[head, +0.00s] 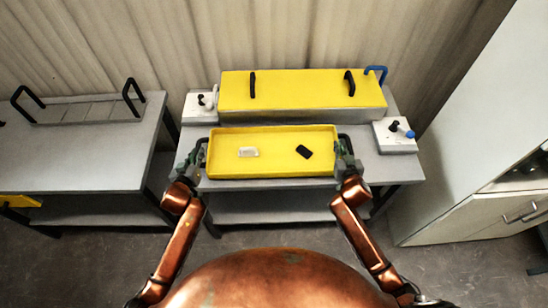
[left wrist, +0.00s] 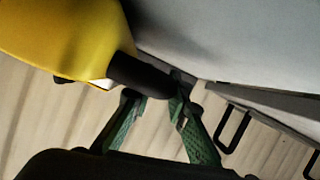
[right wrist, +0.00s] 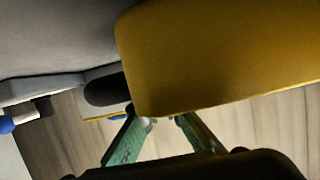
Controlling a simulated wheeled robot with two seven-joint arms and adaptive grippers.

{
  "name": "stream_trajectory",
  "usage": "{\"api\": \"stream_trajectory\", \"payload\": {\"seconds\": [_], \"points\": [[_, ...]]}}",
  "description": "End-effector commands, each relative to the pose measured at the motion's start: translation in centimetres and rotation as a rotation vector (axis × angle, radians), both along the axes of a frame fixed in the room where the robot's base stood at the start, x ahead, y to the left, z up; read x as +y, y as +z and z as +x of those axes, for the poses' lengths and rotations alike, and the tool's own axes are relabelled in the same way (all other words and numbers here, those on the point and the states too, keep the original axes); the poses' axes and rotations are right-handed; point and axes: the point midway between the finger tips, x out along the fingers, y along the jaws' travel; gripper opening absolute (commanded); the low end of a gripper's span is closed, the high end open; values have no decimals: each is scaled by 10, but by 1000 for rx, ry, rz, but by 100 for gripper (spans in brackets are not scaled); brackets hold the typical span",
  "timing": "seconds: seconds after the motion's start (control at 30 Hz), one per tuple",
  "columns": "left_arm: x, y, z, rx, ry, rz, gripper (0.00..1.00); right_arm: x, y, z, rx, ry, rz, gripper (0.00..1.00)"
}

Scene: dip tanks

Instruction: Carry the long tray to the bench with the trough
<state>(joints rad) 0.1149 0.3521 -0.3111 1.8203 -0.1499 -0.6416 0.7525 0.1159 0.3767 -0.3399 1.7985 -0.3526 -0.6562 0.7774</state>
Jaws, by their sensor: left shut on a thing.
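The long yellow tray (head: 272,174) is at the front of the middle bench (head: 400,168), with a white block (head: 249,152) and a black block (head: 304,152) in it. I cannot tell whether it touches the bench. My left gripper (head: 197,158) is shut on the tray's black left handle (left wrist: 140,76). My right gripper (head: 346,158) is at the right end; its fingers (right wrist: 156,116) stand apart beside the black right handle (right wrist: 104,90). A low grey sectioned holder (head: 85,112) with two black upright handles sits on the left bench (head: 80,165); I cannot tell whether it is the trough.
Behind the tray stands a long grey box with a yellow top (head: 300,88) and black handles. Small control boxes (head: 396,146) flank it. A gap separates the benches. A pale cabinet (head: 460,130) stands at the right. The left bench's front is clear.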

Motion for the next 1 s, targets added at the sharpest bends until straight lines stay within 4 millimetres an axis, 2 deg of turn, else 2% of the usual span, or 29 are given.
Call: {"api": "stream_trajectory", "payload": {"seconds": [0.2, 0.23, 0.47, 0.8, 1.0], "points": [[0, -14, 0, 2, 0, 0, 0, 0, -14, 1, 1, 1, -1, 0], [0, -17, 0, 7, 0, 1, 16, 0, -16, 0, 6, 0, 0, 4], [0, -14, 0, 6, 0, 0, 32, 0, -13, 0, 5, 0, 0, 20], [0, -13, -3, 5, 0, 0, 33, 0, -14, 0, 5, 0, 0, 22], [2, -3, -28, 5, 0, -2, 33, 0, -14, 0, 5, 0, 0, 22]]}}
